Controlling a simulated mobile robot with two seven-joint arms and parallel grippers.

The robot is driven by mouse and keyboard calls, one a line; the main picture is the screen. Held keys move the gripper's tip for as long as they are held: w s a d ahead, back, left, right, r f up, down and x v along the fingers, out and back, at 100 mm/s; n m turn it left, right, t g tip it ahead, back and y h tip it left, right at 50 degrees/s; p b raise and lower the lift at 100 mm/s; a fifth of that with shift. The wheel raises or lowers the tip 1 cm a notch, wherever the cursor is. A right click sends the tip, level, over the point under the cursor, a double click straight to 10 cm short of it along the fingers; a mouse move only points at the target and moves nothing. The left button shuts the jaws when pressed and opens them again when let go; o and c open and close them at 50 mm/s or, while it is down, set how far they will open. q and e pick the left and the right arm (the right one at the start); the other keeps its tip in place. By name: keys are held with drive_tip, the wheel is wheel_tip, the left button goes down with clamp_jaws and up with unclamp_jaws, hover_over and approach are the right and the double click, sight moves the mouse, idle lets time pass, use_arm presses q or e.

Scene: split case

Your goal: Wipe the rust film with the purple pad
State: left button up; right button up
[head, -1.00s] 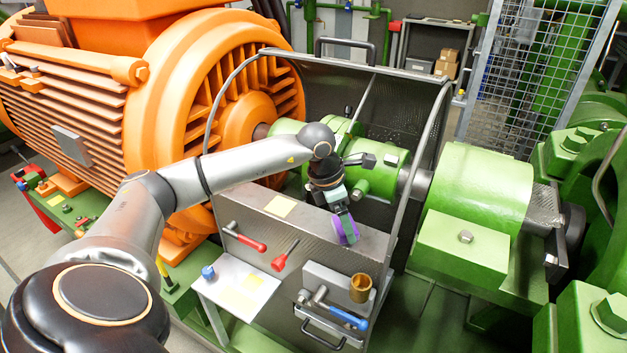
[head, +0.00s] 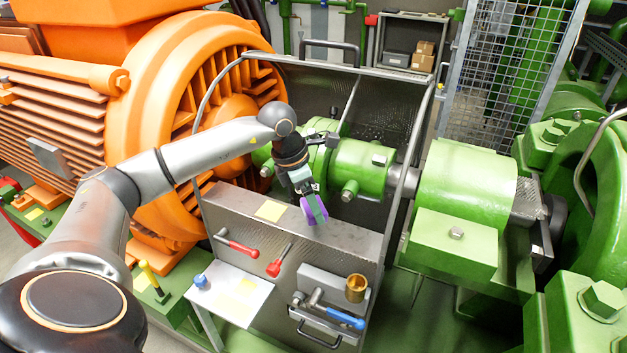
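The purple pad (head: 314,209) is at the tip of my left gripper (head: 309,194), which is shut on it. The pad is tilted and sits at or just above the metal top ledge (head: 345,238) of the guard case, right of a yellow note. I cannot tell whether it touches the ledge. I cannot make out a distinct rust film; the pad and arm may hide part of the ledge. My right gripper is not in view.
Behind the ledge is the green shaft coupling (head: 362,166) inside the open case. A yellow note (head: 270,210) lies on the ledge. The orange motor (head: 150,120) stands left.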

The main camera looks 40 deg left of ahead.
use_arm(q)
drive_tip(key=shift+r+p, duration=1.25)
drive_tip(key=shift+r, duration=0.9)
